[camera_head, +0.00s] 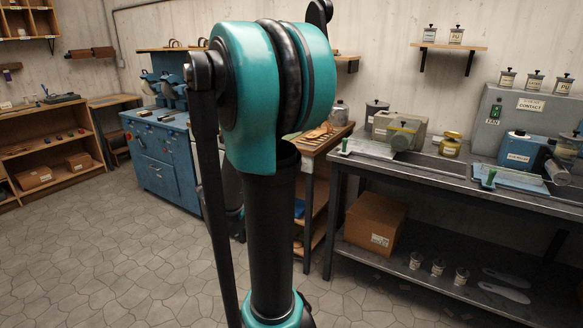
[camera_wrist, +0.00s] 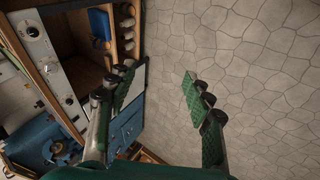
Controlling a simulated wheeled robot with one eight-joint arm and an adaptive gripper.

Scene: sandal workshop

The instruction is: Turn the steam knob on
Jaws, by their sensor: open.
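In the wrist view, a pale panel (camera_wrist: 57,84) with several round knobs or dials runs down the left side. One dark knob (camera_wrist: 33,31) sits near its upper end and another (camera_wrist: 68,101) near its lower end. I cannot read any labels, so I cannot tell which is the steam knob. My gripper (camera_wrist: 160,84) is open and empty, its green-padded fingers wide apart. It is to the right of the panel and apart from it, with stone floor behind the right finger. In the head view my arm fills the middle and the gripper cannot be seen.
In the head view, a blue cabinet (camera_head: 160,165) with machines on top stands behind my arm on the left. A grey workbench (camera_head: 440,178) with jars and equipment is on the right, a cardboard box (camera_head: 375,222) on its lower shelf. The stone floor (camera_head: 110,245) at front left is clear.

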